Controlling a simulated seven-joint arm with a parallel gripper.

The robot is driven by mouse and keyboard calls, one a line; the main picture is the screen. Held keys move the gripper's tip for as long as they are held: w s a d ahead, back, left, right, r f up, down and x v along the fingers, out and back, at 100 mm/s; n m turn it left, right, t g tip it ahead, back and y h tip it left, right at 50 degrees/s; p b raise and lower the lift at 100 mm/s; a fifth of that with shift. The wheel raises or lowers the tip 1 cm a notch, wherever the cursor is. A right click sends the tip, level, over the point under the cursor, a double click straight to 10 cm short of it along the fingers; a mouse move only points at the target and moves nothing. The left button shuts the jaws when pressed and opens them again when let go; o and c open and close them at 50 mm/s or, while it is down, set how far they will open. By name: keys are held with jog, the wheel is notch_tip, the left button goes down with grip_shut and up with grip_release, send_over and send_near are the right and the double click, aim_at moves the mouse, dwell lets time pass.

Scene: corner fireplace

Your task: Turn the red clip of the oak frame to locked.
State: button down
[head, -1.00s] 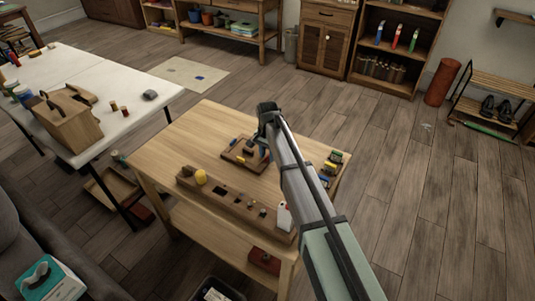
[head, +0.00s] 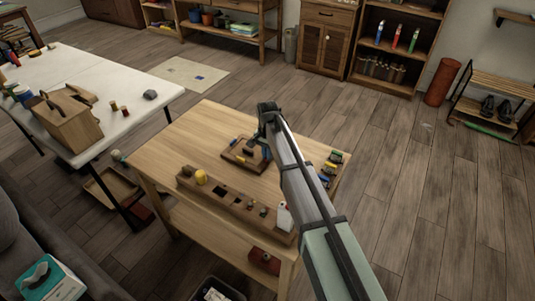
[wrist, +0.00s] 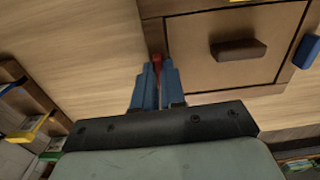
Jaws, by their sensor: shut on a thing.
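The oak frame (head: 229,154) lies flat on the wooden table, and its panel with dark edges (wrist: 195,73) fills the upper right of the wrist view. A dark brown block (wrist: 238,50) sits on the panel. The red clip (wrist: 157,59) is at the frame's edge nearest my gripper. My gripper (wrist: 157,72) has its blue fingers closed around the red clip. A blue clip (wrist: 307,51) and a yellow clip (wrist: 240,1) show on other edges. In the head view my gripper (head: 265,152) hides the red clip.
A wooden rail (head: 228,200) with a yellow cylinder (head: 200,177) and small pegs lies along the table's front. A white bottle (head: 284,216) stands at its right end. A rack of coloured pieces (head: 329,171) sits at the right edge. The table's back left is clear.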

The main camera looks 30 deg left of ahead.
jog(key=n, duration=0.8)
jog(key=shift+n, duration=0.3)
jog(key=n, duration=0.4)
jog(key=shift+n, duration=0.3)
jog(key=n, duration=0.4)
jog(key=shift+n, duration=0.3)
jog(key=c, duration=1.2)
grip_release()
